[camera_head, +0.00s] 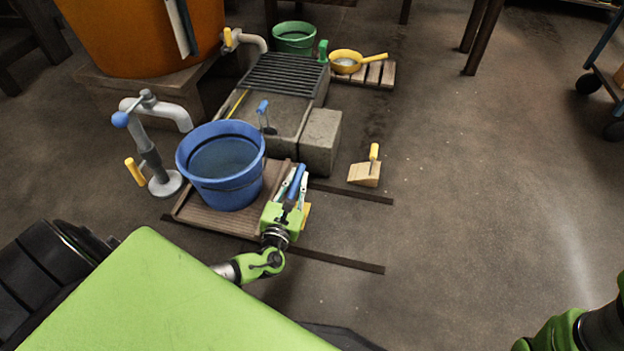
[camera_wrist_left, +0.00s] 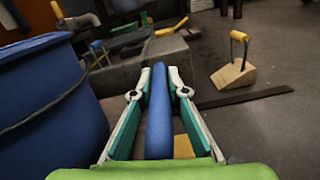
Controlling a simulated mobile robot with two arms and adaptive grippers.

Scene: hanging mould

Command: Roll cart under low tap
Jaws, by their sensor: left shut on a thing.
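The low wooden cart (camera_head: 195,213) stands on the floor with a blue bucket (camera_head: 225,190) on it. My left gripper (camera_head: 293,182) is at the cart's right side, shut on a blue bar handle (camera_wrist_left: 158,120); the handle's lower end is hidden. The bucket also fills the left of the left wrist view (camera_wrist_left: 45,105). A grey standing tap (camera_head: 152,155) with a blue knob is left of the bucket, its spout pointing towards the bucket's rim. Another grey tap (camera_head: 250,42) with a yellow lever is on the orange vat. My right gripper is out of view.
Dark rails (camera_head: 335,261) run along the floor by the cart. A wooden wedge with yellow handle (camera_head: 364,172) sits to the right. A stone block (camera_head: 320,140) and grated trough (camera_head: 285,75) stand behind. A green bucket (camera_head: 294,38) is farther back. Floor at right is clear.

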